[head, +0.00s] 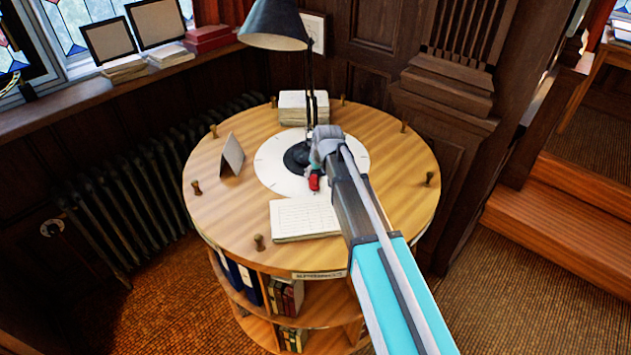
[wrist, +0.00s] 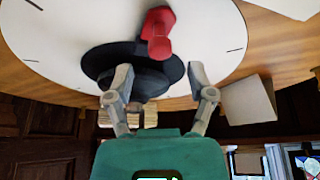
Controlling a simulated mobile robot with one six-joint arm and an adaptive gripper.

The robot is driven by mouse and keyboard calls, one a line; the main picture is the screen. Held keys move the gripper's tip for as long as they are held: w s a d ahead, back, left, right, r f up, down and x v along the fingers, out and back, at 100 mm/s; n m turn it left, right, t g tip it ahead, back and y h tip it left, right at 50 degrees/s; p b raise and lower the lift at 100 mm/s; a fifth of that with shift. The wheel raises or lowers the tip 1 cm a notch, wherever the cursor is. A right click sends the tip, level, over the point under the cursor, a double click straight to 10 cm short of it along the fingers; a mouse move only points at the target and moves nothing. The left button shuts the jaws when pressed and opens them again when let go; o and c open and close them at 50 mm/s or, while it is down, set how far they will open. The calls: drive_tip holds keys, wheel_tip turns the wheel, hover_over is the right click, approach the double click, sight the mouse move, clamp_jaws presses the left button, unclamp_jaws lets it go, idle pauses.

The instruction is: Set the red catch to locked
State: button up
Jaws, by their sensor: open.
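The red catch (head: 314,183) is a small red lever on the white round dial (head: 270,177), near the dark lamp base. In the wrist view the catch (wrist: 157,35) stands out against the white dial (wrist: 60,28) and the black round base (wrist: 98,62). My gripper (wrist: 161,78) is open, its two fingers spread with the catch just beyond the fingertips, and nothing is held. In the head view my arm comes from the lower right and its wrist hides part of the dial. I cannot read any locked mark on the dial.
A paper stack (head: 305,217) lies in front, another stack (head: 303,106) behind. A folded card (head: 232,154) stands left. Small wooden pegs line the round table's (head: 212,195) edge.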

sight(314, 177)
drive_tip(key=shift+b+x, duration=1.3)
drive_tip(key=shift+x, duration=0.4)
clamp_jaws()
drive_tip(key=shift+s, duration=0.1)
